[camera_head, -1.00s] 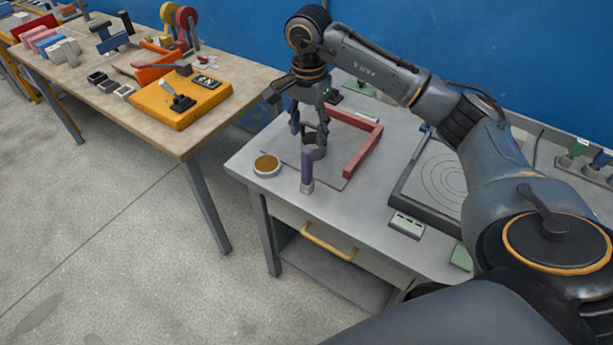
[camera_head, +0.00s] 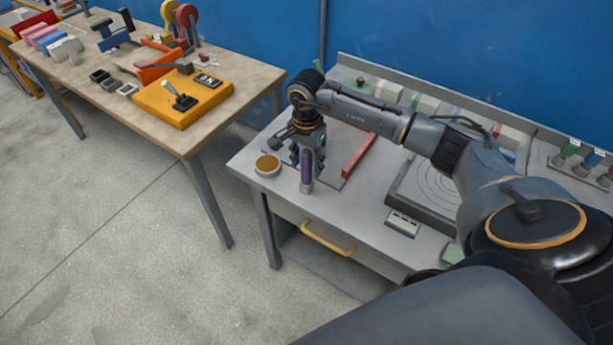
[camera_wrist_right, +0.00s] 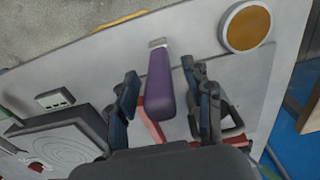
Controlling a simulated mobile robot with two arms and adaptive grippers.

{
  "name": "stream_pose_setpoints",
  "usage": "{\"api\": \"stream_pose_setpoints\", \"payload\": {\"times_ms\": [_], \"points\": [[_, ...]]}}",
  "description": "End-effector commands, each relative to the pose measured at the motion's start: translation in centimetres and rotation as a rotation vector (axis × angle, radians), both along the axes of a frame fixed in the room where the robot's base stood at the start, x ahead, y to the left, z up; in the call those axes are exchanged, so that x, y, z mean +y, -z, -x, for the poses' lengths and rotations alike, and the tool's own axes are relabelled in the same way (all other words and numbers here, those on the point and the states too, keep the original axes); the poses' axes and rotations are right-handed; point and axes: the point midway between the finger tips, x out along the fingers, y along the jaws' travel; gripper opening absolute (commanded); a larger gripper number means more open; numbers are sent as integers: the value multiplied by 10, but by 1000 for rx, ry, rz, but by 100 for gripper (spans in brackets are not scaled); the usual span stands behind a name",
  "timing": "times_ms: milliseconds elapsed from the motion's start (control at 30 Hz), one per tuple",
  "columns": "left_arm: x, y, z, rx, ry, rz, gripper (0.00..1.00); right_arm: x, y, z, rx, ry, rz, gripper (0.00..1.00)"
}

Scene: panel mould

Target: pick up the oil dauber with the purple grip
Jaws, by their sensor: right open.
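The oil dauber (camera_head: 307,168) has a purple grip and a pale square end, and stands near the front left part of the grey bench (camera_head: 352,212). In the right wrist view the dauber (camera_wrist_right: 160,80) shows between the two fingers. My right gripper (camera_head: 307,160) is open around or just behind the purple grip; contact cannot be made out. Its fingers also show in the right wrist view (camera_wrist_right: 163,92), with gaps on both sides of the grip. My left gripper is out of view.
A round tin with amber content (camera_head: 267,165) stands left of the dauber. A red angle bar (camera_head: 358,153) lies behind to the right. A grey plate with rings (camera_head: 428,190) and a small pale box (camera_head: 402,223) lie further right. A wooden table (camera_head: 150,135) stands left.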

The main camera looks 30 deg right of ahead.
Motion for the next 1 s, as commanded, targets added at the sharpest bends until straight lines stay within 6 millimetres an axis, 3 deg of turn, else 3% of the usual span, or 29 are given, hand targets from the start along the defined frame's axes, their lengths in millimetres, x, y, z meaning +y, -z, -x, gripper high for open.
{"api": "stream_pose_setpoints", "payload": {"times_ms": [67,300,767,933,1000], "points": [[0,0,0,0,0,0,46,0,0,0,0,0,0,47],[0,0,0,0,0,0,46,0,0,0,0,0,0,0],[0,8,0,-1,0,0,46,0,-7,-1,-2,-1,-1,0],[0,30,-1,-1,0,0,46,-1,-29,-2,-9,-1,1,0],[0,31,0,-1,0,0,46,5,-45,12,-7,-4,0,0]]}}
